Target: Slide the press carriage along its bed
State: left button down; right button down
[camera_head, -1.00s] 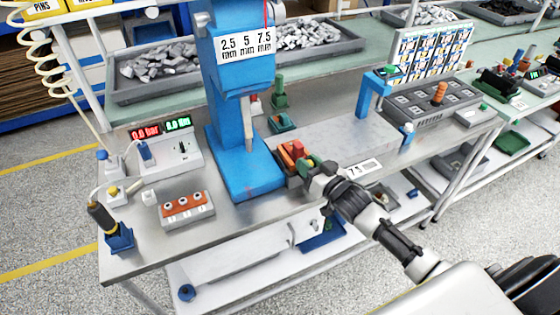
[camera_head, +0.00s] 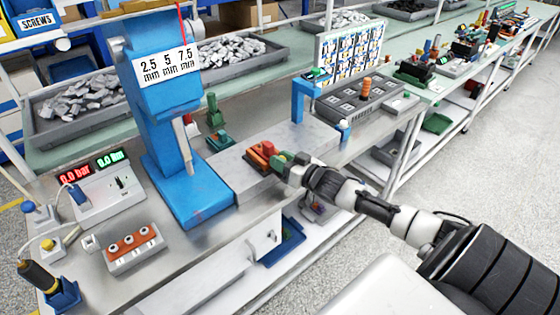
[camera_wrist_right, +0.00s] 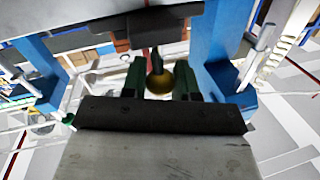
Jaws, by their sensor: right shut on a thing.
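The press carriage (camera_head: 263,154), an orange-red block, sits on its long grey bed (camera_head: 232,166), between the blue press (camera_head: 165,110) and the blue arch (camera_head: 305,95). Bare bed shows between carriage and press base. My right gripper (camera_head: 284,164) is at the carriage's front side, its green fingers shut on the carriage's handle. In the right wrist view, a round brass-coloured knob (camera_wrist_right: 160,84) shows between the green fingers (camera_wrist_right: 160,78), with the carriage's reddish-brown body (camera_wrist_right: 135,35) beyond. The fingers partly hide the handle. My left gripper is not in view.
A gauge box (camera_head: 105,187) with red and green displays and an orange-topped block (camera_head: 133,247) stand left of the press. A grey panel (camera_head: 372,104) with an orange knob stands beyond the arch. The bed is clear between carriage and arch.

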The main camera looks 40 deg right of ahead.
jog(key=c, duration=1.1)
grip_release()
jog(key=shift+c, duration=0.2)
jog(key=shift+s+d+f, duration=0.1)
jog(key=shift+s, duration=0.2)
jog(key=v, duration=1)
jog(key=shift+b, duration=0.4)
